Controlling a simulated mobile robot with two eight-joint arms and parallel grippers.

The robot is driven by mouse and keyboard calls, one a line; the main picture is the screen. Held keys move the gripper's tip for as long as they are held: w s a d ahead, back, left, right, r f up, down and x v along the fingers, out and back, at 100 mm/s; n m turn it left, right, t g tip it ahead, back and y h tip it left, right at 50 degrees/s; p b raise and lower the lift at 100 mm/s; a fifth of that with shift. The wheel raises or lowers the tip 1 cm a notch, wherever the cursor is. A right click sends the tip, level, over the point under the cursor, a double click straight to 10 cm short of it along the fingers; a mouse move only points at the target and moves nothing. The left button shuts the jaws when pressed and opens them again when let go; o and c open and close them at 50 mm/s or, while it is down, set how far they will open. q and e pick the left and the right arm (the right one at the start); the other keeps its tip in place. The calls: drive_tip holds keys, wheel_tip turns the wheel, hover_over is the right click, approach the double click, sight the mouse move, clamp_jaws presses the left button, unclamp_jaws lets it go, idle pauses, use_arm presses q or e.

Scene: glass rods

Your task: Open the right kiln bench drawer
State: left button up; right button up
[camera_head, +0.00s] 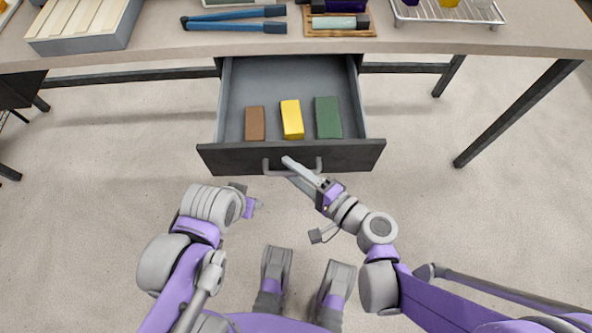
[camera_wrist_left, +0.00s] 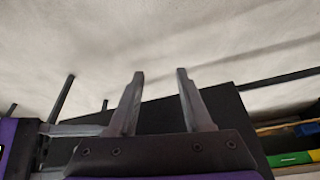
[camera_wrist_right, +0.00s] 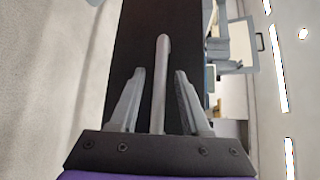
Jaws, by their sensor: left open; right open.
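The drawer (camera_head: 210,155) under the bench stands pulled out, with its dark front facing me. Its grey bar handle (camera_head: 268,168) is on the front. My right gripper (camera_head: 290,171) is at the handle, one finger to each side of the bar. In the right wrist view the handle bar (camera_wrist_right: 161,95) runs between the two spread fingers, with gaps showing on both sides. My left gripper (camera_wrist_left: 160,74) is open and empty, its fingers apart, left of and below the drawer front in the head view.
In the drawer lie a brown block (camera_head: 255,124), a yellow block (camera_head: 292,119) and a green block (camera_head: 328,117). Floor beside the drawer is clear.

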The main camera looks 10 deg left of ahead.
use_arm(q)
drive_tip(key=shift+s+r+p, duration=0.1)
drive_tip(key=shift+r+p, duration=0.5)
drive_tip(key=shift+r, duration=0.1)
use_arm(e)
drive_tip(key=v, duration=1)
drive_tip(key=shift+s+d, duration=0.25)
drive_tip(key=shift+d, duration=0.1)
drive_tip(key=s+d+f+n+g+h, duration=0.1)
drive_tip(key=d+f+n+g+h, duration=0.3)
drive_tip(key=f+h, duration=0.3)
drive_tip(key=s+d+r+n+h, duration=0.25)
drive_tip(key=d+h, duration=0.45)
drive_tip(key=d, duration=0.6)
use_arm(q)
wheel_tip(320, 180, up, 21)
drive_tip(key=w+t+p, duration=0.1)
drive_tip(key=p, duration=1.7)
drive_tip(key=shift+w+r+p, duration=0.15)
drive_tip(key=shift+w+p, duration=0.2)
use_arm(e)
wheel_tip(320, 180, up, 21)
drive_tip(key=w+t, duration=0.1)
drive_tip(key=w, duration=0.1)
drive_tip(key=shift+w+n+t, duration=0.25)
drive_tip(key=shift+n+t, duration=0.15)
drive_tip(key=shift+n, duration=0.05)
